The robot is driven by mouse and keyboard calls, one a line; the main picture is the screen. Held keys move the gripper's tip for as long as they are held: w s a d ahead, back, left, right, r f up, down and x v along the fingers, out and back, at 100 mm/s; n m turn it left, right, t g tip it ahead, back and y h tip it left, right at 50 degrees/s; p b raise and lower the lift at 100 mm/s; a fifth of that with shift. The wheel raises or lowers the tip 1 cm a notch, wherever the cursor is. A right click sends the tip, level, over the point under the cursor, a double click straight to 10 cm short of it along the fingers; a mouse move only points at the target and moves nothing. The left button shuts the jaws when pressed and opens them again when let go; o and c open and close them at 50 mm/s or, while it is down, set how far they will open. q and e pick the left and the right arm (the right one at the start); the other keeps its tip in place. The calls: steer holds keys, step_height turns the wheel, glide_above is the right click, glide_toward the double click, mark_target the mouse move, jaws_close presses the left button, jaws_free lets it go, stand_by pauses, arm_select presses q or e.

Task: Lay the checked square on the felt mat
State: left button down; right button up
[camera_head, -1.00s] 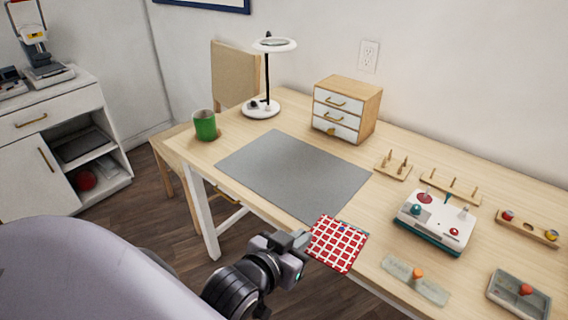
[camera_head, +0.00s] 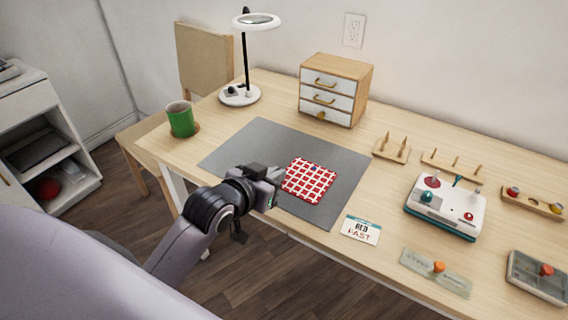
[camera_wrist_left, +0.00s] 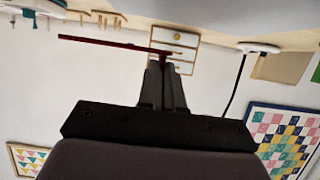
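The red-and-white checked square (camera_head: 309,181) is over the right half of the dark grey felt mat (camera_head: 247,146) in the head view. My left gripper (camera_head: 275,178) is shut on its left edge. In the left wrist view the square (camera_wrist_left: 105,43) shows edge-on as a thin dark red strip, flat and nearly level, between the closed fingers (camera_wrist_left: 164,75). It appears held a little above the desk; the exact gap to the mat is hard to tell. My right gripper is not in view.
A white card (camera_head: 361,229) lies right of the mat. A green mug (camera_head: 181,119), ring lamp (camera_head: 240,95) and small drawer cabinet (camera_head: 334,88) stand behind it. A white device (camera_head: 446,206), pegged wooden holders (camera_head: 391,149) and a clear tray (camera_head: 437,272) are at right.

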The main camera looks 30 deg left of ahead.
arm_select(q)
steer(key=w+a+r+b, duration=0.2)
steer(key=w+a+r, duration=0.8)
steer(key=a, duration=0.2)
steer(key=f+b, duration=0.1)
steer(key=f, duration=0.6)
steer(key=f+b, duration=0.1)
steer(key=f, duration=0.6)
steer(key=shift+s+d+f, duration=0.15)
steer(key=shift+s, duration=0.05)
step_height(320, 180, down, 5)
steer(key=shift+f+b, duration=0.1)
steer(key=shift+b, duration=0.3)
steer(key=c, duration=1.3)
jaws_free()
